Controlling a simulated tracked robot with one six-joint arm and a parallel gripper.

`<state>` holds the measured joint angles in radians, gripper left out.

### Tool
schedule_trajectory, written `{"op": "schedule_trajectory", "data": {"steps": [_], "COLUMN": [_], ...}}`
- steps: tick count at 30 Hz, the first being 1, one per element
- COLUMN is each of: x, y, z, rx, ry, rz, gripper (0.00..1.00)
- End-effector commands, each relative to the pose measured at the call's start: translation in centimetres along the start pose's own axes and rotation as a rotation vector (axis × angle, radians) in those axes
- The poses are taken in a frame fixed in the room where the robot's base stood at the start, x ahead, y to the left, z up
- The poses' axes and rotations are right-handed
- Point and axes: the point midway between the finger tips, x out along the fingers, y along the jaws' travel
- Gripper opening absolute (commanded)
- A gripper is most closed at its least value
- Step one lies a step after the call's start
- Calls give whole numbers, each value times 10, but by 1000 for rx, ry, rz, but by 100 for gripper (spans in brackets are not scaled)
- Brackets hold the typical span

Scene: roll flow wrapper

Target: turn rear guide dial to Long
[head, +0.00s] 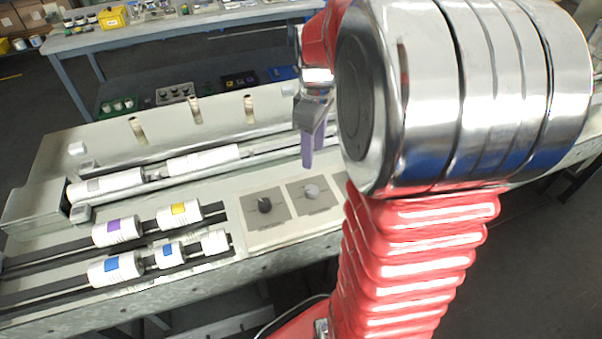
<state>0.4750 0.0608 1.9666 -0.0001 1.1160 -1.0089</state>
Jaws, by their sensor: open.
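A panel (258,234) on the machine's deck carries two dials in view. My gripper (313,152), with purple fingers, points down above and behind the light grey knob. It is open, with nothing visible between the fingers, and looks apart from both dials. My arm hides the panel's right side.
White rolls with purple (118,232), yellow (180,215) and blue (112,270) labels sit on dark rails left of the panel. Longer white rollers (105,186) lie behind them. A blue-framed bench (180,22) with small parts stands at the back.

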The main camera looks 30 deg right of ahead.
Motion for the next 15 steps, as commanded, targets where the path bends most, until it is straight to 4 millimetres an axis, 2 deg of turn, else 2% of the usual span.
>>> {"op": "schedule_trajectory", "data": {"steps": [9,15], "x": [1,13], "y": [-1,-1], "z": [0,-1], "rx": [0,0], "ry": [0,0], "rz": [1,0], "gripper": [47,47]}}
